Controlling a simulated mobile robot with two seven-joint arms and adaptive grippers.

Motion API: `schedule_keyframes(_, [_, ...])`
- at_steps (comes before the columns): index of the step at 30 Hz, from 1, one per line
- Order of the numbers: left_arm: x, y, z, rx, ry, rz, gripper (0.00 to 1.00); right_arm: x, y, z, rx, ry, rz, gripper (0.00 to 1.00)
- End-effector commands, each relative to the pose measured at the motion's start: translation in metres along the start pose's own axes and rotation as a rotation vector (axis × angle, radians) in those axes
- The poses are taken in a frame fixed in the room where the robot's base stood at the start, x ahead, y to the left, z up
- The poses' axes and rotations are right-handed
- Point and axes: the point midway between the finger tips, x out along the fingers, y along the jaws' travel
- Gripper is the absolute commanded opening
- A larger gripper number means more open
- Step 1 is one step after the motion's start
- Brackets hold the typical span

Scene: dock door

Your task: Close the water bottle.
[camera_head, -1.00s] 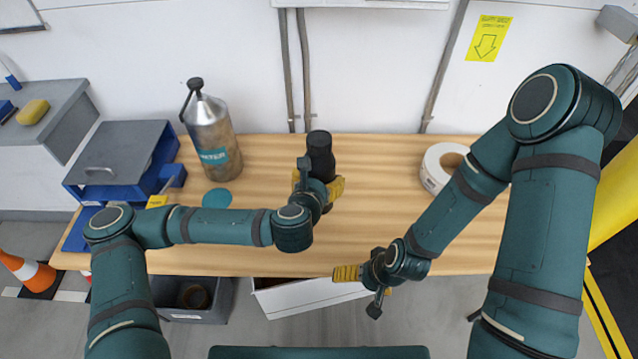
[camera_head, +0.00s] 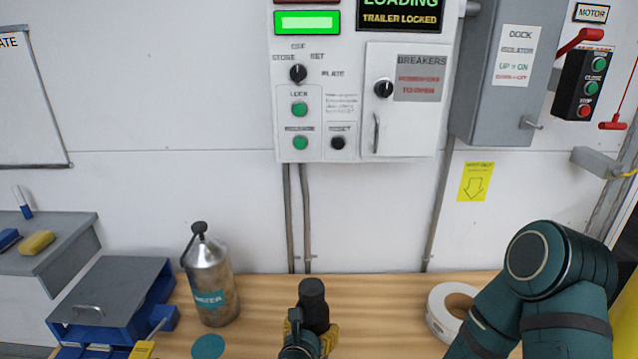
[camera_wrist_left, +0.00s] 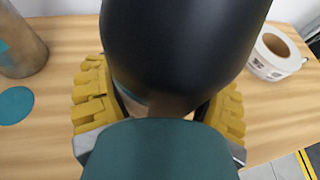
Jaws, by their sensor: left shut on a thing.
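The water bottle (camera_head: 211,287) is a dented silver metal bottle with a teal WATER label. It stands upright on the left part of the wooden bench. A black top piece (camera_head: 199,229) with an arm down its left side is at its neck; I cannot tell whether it is sealed. My left gripper (camera_head: 311,338) is right of the bottle, apart from it, with yellow fingers shut on a black cylinder (camera_head: 313,296). In the left wrist view the black cylinder (camera_wrist_left: 180,45) fills the middle between the fingers (camera_wrist_left: 158,105). The water bottle's side (camera_wrist_left: 18,45) shows at left. My right gripper is out of view.
A teal disc (camera_head: 208,346) lies on the bench (camera_head: 385,300) in front of the bottle. A blue-grey box (camera_head: 108,297) is at the left and a white tape roll (camera_head: 450,308) at the right. A control panel (camera_head: 340,200) hangs behind on the wall.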

Motion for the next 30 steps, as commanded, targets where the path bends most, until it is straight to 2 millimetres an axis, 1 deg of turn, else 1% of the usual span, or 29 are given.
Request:
schedule_keyframes(1, [0.0,0.017,0.0,-0.01,-0.002,0.024,0.3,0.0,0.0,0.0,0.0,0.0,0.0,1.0])
schedule_keyframes(2, [-0.001,0.027,-0.001,-0.016,-0.002,0.038,0.3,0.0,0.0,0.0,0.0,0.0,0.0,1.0])
schedule_keyframes(3, [-0.002,0.041,-0.002,-0.025,-0.002,0.058,0.3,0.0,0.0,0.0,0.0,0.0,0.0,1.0])
schedule_keyframes(9, [-0.015,0.11,-0.01,-0.063,-0.004,0.153,0.3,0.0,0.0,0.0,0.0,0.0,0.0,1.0])
schedule_keyframes(13, [-0.024,0.141,-0.015,-0.08,-0.003,0.197,0.3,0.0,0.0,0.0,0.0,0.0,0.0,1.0])
schedule_keyframes(15, [-0.028,0.152,-0.017,-0.085,-0.003,0.212,0.3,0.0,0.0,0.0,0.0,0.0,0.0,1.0])
schedule_keyframes(18, [-0.031,0.16,-0.019,-0.088,-0.002,0.224,0.3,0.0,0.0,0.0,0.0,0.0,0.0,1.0])
schedule_keyframes(30, [-0.031,0.161,-0.019,-0.089,-0.002,0.225,0.3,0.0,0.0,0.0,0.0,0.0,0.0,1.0])
